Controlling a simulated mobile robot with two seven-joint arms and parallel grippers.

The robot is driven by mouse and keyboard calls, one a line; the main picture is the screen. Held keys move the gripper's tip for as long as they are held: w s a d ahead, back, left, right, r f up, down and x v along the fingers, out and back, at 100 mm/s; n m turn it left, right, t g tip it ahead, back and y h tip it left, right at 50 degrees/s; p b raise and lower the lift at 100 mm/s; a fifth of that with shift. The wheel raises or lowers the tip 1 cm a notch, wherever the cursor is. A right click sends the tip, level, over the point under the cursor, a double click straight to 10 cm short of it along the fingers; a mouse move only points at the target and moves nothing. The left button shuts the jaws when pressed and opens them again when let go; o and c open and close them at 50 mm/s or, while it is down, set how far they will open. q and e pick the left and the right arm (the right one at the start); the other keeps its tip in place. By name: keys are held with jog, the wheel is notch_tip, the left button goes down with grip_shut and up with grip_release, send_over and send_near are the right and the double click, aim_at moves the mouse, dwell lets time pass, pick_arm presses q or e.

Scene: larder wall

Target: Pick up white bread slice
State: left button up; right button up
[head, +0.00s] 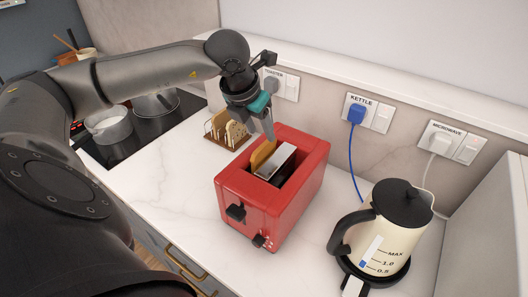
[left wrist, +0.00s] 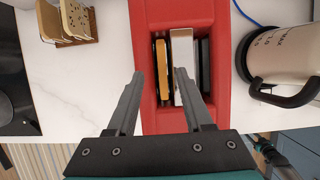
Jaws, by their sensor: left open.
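A bread slice with a tan edge (head: 262,154) stands upright in a slot of the red toaster (head: 240,192), its top edge showing. It also shows in the left wrist view (left wrist: 162,70), beside a pale slab (left wrist: 183,65) in the middle of the toaster's opening. The slice's faces are mostly hidden. My left gripper (head: 268,134) is open and points down over the toaster. In the left wrist view its fingertips (left wrist: 159,74) lie on either side of the slice, with no visible grip. A dark part at the lower right, perhaps my right gripper (left wrist: 272,152), is unclear.
A toast rack (head: 227,132) with slices stands behind and left of the toaster. A cream kettle (head: 385,235) stands to the right, its blue cord running to the wall. Pots (head: 108,128) sit on the hob at left. Bare counter lies left of the toaster.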

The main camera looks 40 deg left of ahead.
aim_at(266, 142)
pick_arm(q)
jog(key=p+x, duration=0.1)
jog(key=x, duration=0.4)
jog(key=shift+d, duration=0.2)
grip_shut()
dwell(1.1)
